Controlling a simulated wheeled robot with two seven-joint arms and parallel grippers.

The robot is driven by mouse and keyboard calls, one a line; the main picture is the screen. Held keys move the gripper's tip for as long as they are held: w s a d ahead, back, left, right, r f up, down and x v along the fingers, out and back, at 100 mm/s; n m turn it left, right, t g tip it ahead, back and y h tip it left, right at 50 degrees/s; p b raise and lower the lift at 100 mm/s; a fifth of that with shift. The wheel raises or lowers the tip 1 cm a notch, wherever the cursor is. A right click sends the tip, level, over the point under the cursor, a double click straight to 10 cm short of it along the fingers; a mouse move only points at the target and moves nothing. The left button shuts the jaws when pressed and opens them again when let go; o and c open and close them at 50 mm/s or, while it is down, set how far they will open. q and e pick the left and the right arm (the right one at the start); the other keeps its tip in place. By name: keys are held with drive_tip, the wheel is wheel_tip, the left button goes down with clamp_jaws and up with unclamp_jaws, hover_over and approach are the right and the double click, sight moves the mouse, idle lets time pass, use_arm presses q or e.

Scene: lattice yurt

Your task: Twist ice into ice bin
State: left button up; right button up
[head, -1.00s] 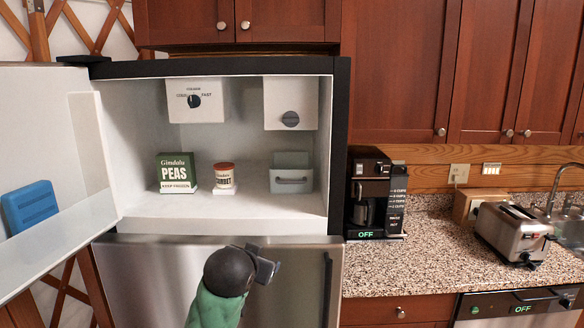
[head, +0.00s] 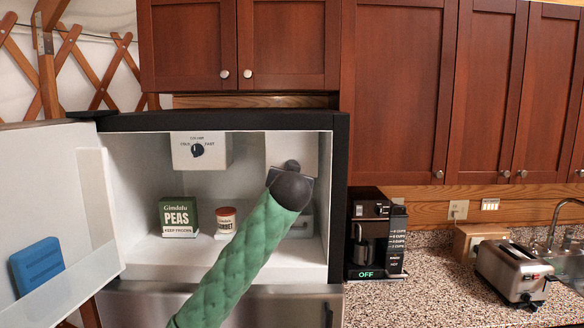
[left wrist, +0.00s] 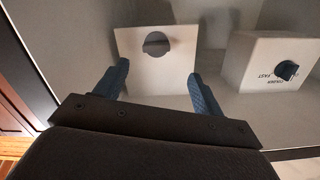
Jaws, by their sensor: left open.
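The ice maker, a white box (head: 306,146) with a round grey twist knob (head: 292,166), hangs at the upper right inside the open freezer. The knob also shows in the left wrist view (left wrist: 156,44), in front of and between my left gripper's fingers. My left gripper (left wrist: 158,70) is open and empty, its blue fingers apart and not touching the knob. In the head view my dark wrist hides its fingers. My right gripper is not in view.
A green peas box (head: 178,217) and a sorbet tub (head: 226,220) stand left of the bin. A temperature dial box (head: 198,152) hangs at the upper left. The open freezer door (head: 45,195) holds a blue pack (head: 37,265). A coffee maker (head: 375,235) stands right of the freezer.

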sight(292, 161)
use_arm(q)
drive_tip(key=w+n+t+p, duration=0.1)
drive_tip(key=w+n+p, duration=0.2)
drive_tip(key=w, duration=0.7)
drive_tip(key=shift+w+d+f+p, duration=0.3)
drive_tip(key=shift+w+p, duration=0.1)
drive_tip(key=shift+p, duration=0.55)
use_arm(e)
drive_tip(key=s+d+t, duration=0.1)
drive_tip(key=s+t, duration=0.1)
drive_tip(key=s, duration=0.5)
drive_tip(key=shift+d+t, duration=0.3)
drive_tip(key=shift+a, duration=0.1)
use_arm(q)
drive_tip(key=c, duration=1)
